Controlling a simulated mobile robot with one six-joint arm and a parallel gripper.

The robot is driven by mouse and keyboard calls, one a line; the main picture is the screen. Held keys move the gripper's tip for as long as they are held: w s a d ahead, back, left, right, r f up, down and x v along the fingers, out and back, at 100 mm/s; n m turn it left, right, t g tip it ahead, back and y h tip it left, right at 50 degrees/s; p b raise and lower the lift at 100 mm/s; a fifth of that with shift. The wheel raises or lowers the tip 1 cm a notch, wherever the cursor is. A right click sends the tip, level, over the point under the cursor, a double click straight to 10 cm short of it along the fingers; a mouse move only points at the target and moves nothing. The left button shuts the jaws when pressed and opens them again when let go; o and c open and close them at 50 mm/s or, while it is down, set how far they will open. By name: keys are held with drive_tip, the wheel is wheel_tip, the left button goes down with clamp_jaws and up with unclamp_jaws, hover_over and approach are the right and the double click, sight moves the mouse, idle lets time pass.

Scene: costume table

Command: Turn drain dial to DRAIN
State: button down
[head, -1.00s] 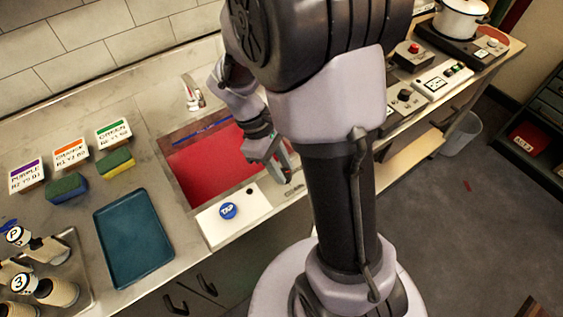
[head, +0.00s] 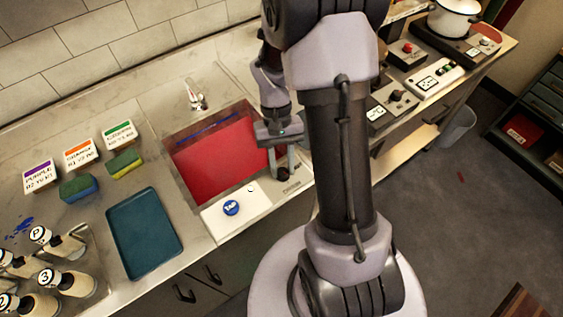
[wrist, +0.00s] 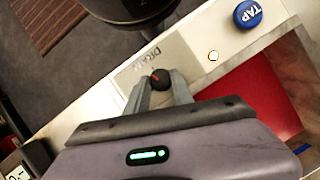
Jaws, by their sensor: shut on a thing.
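The drain dial (wrist: 160,80) is a small dark round knob with a red mark, on a pale plate beside the word DRAIN (wrist: 147,55). My gripper (wrist: 163,84) is shut on the dial, with one finger on each side of it in the wrist view. In the head view my gripper (head: 284,172) reaches down to the counter's front edge, right of the sink. The fingers partly hide the dial there. The sink (head: 217,160) holds red liquid or has a red floor; I cannot tell which.
A blue TAP button (head: 231,208) sits on a white panel left of the dial. The faucet (head: 196,98) stands behind the sink. A teal tray (head: 144,234), sponges (head: 124,164) and label cards (head: 119,134) are on the left. Control boxes (head: 393,104) stand to the right.

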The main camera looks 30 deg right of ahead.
drive_tip(key=shift+s+d+m+t+y, duration=0.1)
drive_tip(key=shift+m+t+y, duration=0.15)
drive_tip(key=shift+m, duration=0.75)
drive_tip(key=shift+d+m+t+y, duration=0.15)
drive_tip(key=shift+m+y, duration=0.2)
drive_tip(key=shift+m, duration=0.65)
drive_tip(key=shift+a, duration=0.1)
drive_tip(key=c, duration=1.1)
unclamp_jaws()
drive_tip(key=p+v, duration=0.6)
drive_tip(key=v, duration=1.1)
drive_tip(key=shift+d+r+p, duration=0.15)
drive_tip(key=shift+d+p, duration=0.05)
drive_tip(key=shift+p, duration=0.2)
